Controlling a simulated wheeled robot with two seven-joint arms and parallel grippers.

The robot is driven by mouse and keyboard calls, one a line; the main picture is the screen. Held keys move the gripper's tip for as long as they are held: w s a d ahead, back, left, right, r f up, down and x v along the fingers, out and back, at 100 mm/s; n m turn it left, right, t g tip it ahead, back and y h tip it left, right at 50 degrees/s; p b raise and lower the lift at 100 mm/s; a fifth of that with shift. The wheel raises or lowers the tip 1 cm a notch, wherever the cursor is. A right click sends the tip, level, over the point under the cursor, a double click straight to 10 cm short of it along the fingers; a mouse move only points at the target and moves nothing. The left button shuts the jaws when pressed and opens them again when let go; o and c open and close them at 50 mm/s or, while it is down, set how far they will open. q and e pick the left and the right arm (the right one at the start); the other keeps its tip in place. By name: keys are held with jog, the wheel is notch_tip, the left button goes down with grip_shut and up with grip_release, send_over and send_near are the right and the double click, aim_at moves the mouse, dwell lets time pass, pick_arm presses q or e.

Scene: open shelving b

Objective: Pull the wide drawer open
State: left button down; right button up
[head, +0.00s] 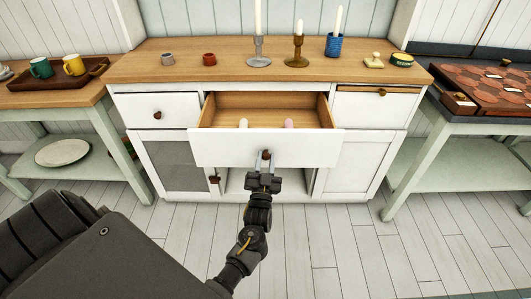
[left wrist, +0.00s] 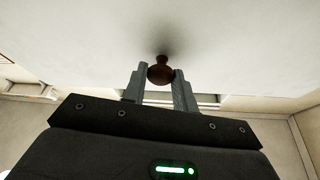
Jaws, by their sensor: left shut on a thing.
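The wide drawer (head: 225,149) of the white cabinet stands open, its front out from the cabinet and its wooden inside showing. Two small rounded things, one cream (head: 243,123) and one pink (head: 289,123), show behind its front. My left gripper (head: 265,164) is at the dark round knob (head: 266,154) in the middle of the drawer front. In the left wrist view the fingers (left wrist: 160,77) are shut on the brown knob (left wrist: 160,69), one on each side, against the white drawer front (left wrist: 80,40). My right gripper is not in view.
The wooden cabinet top (head: 130,65) holds candlesticks, a blue cup (head: 333,45) and small pots. Small drawers flank the wide one; the right one (head: 372,108) is slightly open. An open lower compartment lies below. Side tables stand left and right. The floor (head: 340,240) in front is clear.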

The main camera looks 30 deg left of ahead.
pick_arm(q)
jog(key=shift+s, duration=0.1)
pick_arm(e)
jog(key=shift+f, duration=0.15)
pick_arm(q)
jog(key=c, duration=1.1)
grip_release()
